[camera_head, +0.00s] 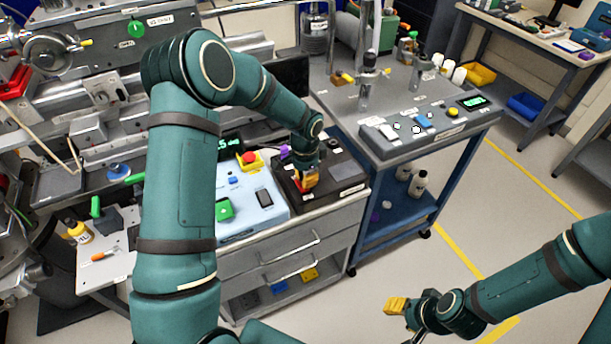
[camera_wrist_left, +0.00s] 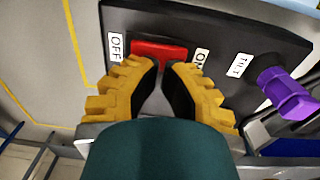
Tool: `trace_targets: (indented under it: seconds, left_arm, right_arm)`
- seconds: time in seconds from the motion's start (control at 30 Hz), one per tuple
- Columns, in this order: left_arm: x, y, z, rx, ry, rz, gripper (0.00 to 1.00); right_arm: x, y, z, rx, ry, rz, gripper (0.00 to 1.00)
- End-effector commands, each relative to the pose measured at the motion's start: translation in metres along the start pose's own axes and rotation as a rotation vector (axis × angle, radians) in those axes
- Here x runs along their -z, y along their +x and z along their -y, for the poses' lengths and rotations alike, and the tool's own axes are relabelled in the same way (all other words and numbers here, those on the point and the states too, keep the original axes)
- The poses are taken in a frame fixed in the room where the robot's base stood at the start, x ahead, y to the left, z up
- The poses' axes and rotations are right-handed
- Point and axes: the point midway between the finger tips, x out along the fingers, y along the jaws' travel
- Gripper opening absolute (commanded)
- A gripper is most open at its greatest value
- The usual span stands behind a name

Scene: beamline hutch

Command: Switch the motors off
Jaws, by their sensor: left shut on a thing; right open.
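A dark control box (camera_head: 345,172) stands on the grey cabinet's top, to the right of a light blue box. In the left wrist view the dark box (camera_wrist_left: 225,25) carries a red switch (camera_wrist_left: 160,52) between an OFF label (camera_wrist_left: 117,46) and a partly hidden ON label (camera_wrist_left: 202,62). A purple knob (camera_wrist_left: 286,95) sits to the right, beside another label. My left gripper (camera_head: 308,183) is low over the box; in the wrist view its yellow fingertips (camera_wrist_left: 161,68) are close together at the switch, shut on it. My right gripper (camera_head: 400,315) is open and empty over the floor.
The light blue box (camera_head: 262,192) has a red mushroom button (camera_head: 249,158) and a green button (camera_head: 225,208). A grey cart (camera_head: 345,105) with a button panel (camera_head: 435,125) stands right of the cabinet. Machinery fills the left; floor at the lower right is clear.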

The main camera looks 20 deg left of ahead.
Motion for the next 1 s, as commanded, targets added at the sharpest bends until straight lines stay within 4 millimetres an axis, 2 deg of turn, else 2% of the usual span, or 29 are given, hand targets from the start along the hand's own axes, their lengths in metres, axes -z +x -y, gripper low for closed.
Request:
trace_targets:
  seconds: [0.03,0.2,1.0]
  left_arm:
    - [-0.001,-0.001,0.002,-0.027,-0.005,0.003,0.0]
    - [-0.001,0.005,0.003,-0.101,-0.004,-0.001,0.0]
    - [-0.004,0.013,-0.002,-0.107,-0.001,0.007,0.0]
  right_arm:
    - [0.002,-0.008,0.003,0.0,0.001,-0.005,0.47]
    - [0.007,-0.016,0.006,-0.001,0.004,-0.014,0.47]
    - [0.006,-0.011,0.004,-0.001,0.004,-0.014,0.47]
